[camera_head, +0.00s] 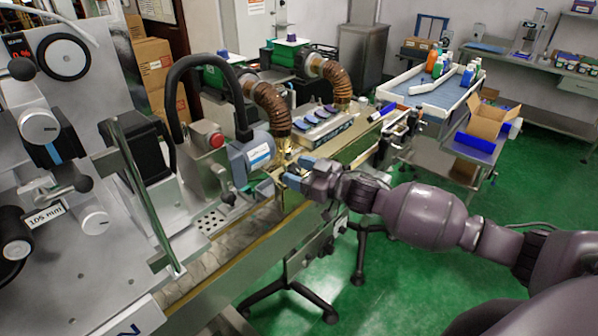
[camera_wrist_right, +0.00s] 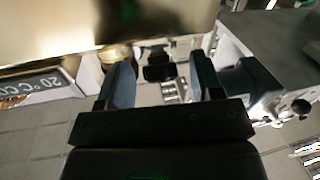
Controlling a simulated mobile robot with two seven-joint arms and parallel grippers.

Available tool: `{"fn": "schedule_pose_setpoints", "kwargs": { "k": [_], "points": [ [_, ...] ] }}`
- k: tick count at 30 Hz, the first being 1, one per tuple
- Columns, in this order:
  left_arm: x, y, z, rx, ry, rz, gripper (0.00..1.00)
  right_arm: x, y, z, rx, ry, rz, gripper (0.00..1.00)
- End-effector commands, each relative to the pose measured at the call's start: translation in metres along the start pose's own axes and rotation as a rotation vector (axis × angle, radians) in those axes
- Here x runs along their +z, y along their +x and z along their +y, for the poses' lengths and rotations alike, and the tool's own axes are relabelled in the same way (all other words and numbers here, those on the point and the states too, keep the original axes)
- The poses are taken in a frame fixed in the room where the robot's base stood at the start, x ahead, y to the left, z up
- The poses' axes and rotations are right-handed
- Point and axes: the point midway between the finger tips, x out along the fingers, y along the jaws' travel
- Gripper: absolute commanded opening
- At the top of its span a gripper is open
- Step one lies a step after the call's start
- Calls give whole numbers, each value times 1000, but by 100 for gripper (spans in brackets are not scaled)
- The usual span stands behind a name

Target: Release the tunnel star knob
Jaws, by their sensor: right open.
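My right gripper (camera_head: 292,170) is at the small heat tunnel on the conveyor, beside the tunnel's brass-coloured lower part. Its blue fingers are apart. In the right wrist view the gripper (camera_wrist_right: 162,66) is open, with a finger on each side. A small dark part (camera_wrist_right: 158,71), which looks like the tunnel star knob, shows between and beyond the fingers. I cannot tell whether a finger touches it. In the head view the knob is hidden or too small to make out by the gripper. My left gripper is not in view.
A tray table (camera_head: 430,93) with bottles stands at the back right. Green floor (camera_head: 400,270) is open at the front right.

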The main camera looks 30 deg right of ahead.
Motion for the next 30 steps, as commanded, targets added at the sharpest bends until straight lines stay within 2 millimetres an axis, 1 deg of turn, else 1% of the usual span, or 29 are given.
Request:
{"fn": "schedule_pose_setpoints", "kwargs": {
  "k": [4, 7, 21, 27, 30],
  "points": [
    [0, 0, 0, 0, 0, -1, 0, 1, -3, 0, 1, 1, -1, 60],
    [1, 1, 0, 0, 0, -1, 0, 2, -11, 0, 1, 2, -2, 60],
    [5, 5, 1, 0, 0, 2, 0, 2, -84, 0, 0, 0, -3, 60],
    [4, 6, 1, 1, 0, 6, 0, 1, -102, 0, 0, 1, -1, 60],
    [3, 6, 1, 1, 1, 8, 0, 0, -106, 0, 0, 0, -1, 60]
  ]
}}
